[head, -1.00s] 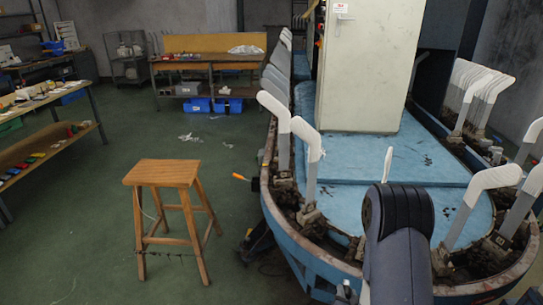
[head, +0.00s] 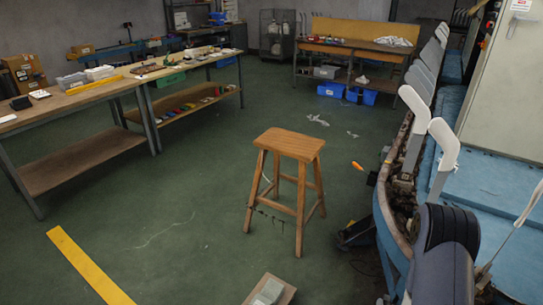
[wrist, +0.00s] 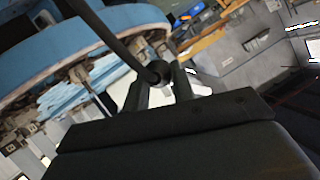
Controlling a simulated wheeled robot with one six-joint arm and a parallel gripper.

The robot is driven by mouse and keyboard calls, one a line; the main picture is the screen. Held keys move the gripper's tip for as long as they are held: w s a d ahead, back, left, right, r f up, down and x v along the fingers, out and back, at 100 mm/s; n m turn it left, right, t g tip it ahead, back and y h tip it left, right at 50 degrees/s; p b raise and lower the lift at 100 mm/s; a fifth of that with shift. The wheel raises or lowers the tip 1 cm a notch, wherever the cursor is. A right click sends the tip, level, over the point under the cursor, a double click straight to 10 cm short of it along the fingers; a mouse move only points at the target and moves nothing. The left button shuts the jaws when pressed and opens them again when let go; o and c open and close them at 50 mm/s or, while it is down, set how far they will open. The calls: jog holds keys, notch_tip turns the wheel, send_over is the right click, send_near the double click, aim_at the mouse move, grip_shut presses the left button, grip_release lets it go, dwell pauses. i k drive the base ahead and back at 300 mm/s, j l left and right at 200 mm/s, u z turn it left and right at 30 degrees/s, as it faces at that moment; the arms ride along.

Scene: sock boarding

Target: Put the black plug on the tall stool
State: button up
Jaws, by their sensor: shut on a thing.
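The tall wooden stool (head: 290,144) stands upright on the green floor near the middle of the head view. Its seat is bare. In the wrist view my gripper (wrist: 160,88) is shut on the black plug (wrist: 159,72), whose round dark end shows between the fingertips. A thick dark cord or stem runs from it to the upper left. In the head view my arm is at the lower right, to the right of the stool, and hides the gripper and the plug.
The blue boarding machine (head: 500,185) with upright pale forms is at the right. Workbenches (head: 85,97) line the left, and another bench (head: 350,50) stands behind. A small box (head: 270,290) lies on the floor in front of the stool.

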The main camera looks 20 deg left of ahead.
aim_at(294, 141)
jog(key=j+u, duration=0.35)
jog(key=i+j+u, duration=0.1)
jog(key=j+u, duration=0.3)
jog(key=i+j+u, duration=0.1)
jog(key=j+u, duration=0.25)
jog(key=i+j+u, duration=0.35)
jog(key=j, duration=0.15)
jog(key=i+j+u, duration=0.75)
jog(key=i, duration=0.15)
jog(key=i+z, duration=0.7)
jog(key=i, duration=0.2)
jog(key=i+j+z, duration=0.3)
jog(key=i, duration=0.15)
jog(key=i+l+z, duration=0.15)
jog(key=z, duration=0.25)
jog(key=i+z, duration=0.55)
jog(key=z, duration=0.3)
jog(key=i+z, duration=0.2)
jog(key=z, duration=0.2)
jog(key=i+l+z, duration=0.1)
jog(key=i+z, duration=0.55)
jog(key=z, duration=0.15)
jog(key=i+z, duration=0.4)
jog(key=i+j+z, duration=0.25)
jog(key=z, duration=0.15)
